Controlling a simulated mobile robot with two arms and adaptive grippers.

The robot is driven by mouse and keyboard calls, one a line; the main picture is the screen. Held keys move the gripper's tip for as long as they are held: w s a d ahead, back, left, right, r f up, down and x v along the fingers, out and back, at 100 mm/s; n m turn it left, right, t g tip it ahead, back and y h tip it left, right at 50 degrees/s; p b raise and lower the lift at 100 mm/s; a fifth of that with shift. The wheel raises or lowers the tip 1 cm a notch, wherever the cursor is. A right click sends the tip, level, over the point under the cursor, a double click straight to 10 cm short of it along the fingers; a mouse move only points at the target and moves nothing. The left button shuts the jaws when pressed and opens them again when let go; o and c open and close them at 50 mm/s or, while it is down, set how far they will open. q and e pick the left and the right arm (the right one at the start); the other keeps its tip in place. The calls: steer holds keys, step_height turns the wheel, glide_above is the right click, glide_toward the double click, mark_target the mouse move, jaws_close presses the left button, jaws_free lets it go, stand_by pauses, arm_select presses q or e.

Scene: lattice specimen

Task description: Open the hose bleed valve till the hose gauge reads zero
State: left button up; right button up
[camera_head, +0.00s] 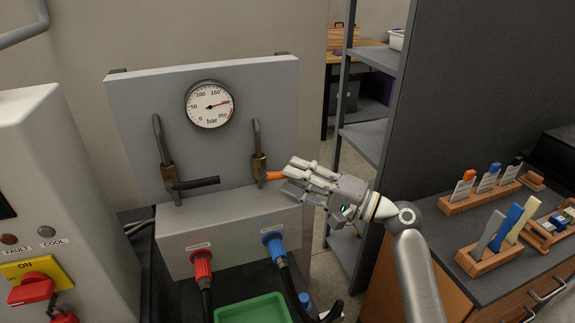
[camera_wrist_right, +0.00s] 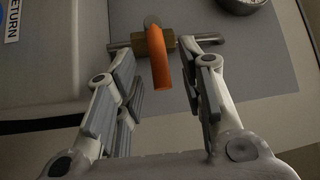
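The round pressure gauge (camera_head: 209,104) on the grey panel has its needle pointing right, near 200 bar. Below it on the right is a brass valve (camera_head: 258,166) with an orange lever (camera_head: 274,176). A second brass valve (camera_head: 170,173) with a black lever (camera_head: 197,184) is on the left. My right gripper (camera_head: 291,178) is at the orange lever. In the right wrist view my right gripper (camera_wrist_right: 168,66) is open, with the orange lever (camera_wrist_right: 160,72) between its fingers and gaps on both sides. My left gripper is not in view.
A red hose connector (camera_head: 201,264) and a blue one (camera_head: 274,244) are on the grey box below the valves. A green tray (camera_head: 253,308) lies beneath. A control cabinet (camera_head: 70,170) stands left; a shelf (camera_head: 370,140) and a counter with wooden racks (camera_head: 480,195) are right.

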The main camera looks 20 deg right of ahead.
steer(key=shift+w+a+r, duration=0.25)
steer(key=shift+w+a, duration=0.2)
steer(key=shift+w+a+p, duration=0.3)
steer(key=shift+w+a, duration=0.05)
steer(key=shift+a, duration=0.05)
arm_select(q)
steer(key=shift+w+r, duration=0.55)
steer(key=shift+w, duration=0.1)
arm_select(e)
steer(key=shift+f, duration=0.1)
jaws_close()
